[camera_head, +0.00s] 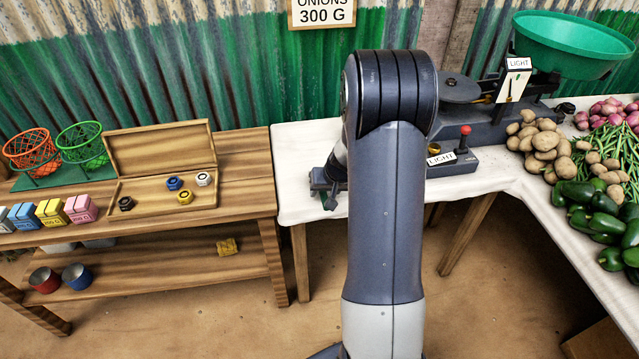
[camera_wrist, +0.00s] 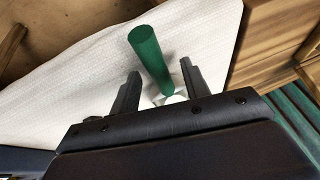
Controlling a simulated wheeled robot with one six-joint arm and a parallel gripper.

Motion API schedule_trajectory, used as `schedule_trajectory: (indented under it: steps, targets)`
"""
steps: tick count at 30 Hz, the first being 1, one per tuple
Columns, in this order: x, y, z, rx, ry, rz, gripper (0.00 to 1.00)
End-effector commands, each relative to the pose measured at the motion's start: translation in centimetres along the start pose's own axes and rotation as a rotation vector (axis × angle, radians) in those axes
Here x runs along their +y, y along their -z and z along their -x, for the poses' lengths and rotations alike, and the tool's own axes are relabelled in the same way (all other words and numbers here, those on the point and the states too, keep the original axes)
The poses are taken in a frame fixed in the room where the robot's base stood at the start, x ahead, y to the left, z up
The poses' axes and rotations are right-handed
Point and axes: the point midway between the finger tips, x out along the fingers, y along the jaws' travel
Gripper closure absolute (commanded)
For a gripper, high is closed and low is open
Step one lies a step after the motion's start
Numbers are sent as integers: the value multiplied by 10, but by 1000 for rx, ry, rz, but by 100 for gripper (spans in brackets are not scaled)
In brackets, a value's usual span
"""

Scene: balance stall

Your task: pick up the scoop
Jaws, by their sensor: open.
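A green cylindrical handle (camera_wrist: 148,50), which looks like the scoop's, shows in the wrist view above the white table cover. A pale, shiny part (camera_wrist: 172,99) shows at its lower end, partly hidden by my gripper. My gripper (camera_wrist: 160,70) is open, with one finger on each side of the handle in the picture. I cannot tell whether either finger touches it. In the head view my gripper (camera_head: 327,192) is low over the left part of the white table, and I cannot make out the scoop there.
The white-covered table (camera_head: 302,150) holds a scale (camera_head: 485,118) with a green pan (camera_head: 572,45), and potatoes (camera_head: 540,138) and peppers (camera_head: 590,205) at the right. A wooden bench (camera_head: 235,190) at the left holds an open wooden box (camera_head: 160,160), baskets (camera_head: 82,143) and coloured weights (camera_head: 80,207).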

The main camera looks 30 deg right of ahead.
Motion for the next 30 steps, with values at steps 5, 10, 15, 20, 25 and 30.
schedule_trajectory:
  steps: [5, 10, 15, 20, 25, 30]
  targets:
    - [0, 1, -4, 2, -1, 0, 56]
    - [0, 0, -3, 1, -1, 0, 61]
    - [0, 0, -3, 1, -1, 0, 75]
    - [0, 0, -3, 1, -1, 0, 88]
    - [0, 0, -3, 1, -1, 0, 100]
    - [0, 0, -3, 2, -1, 0, 100]
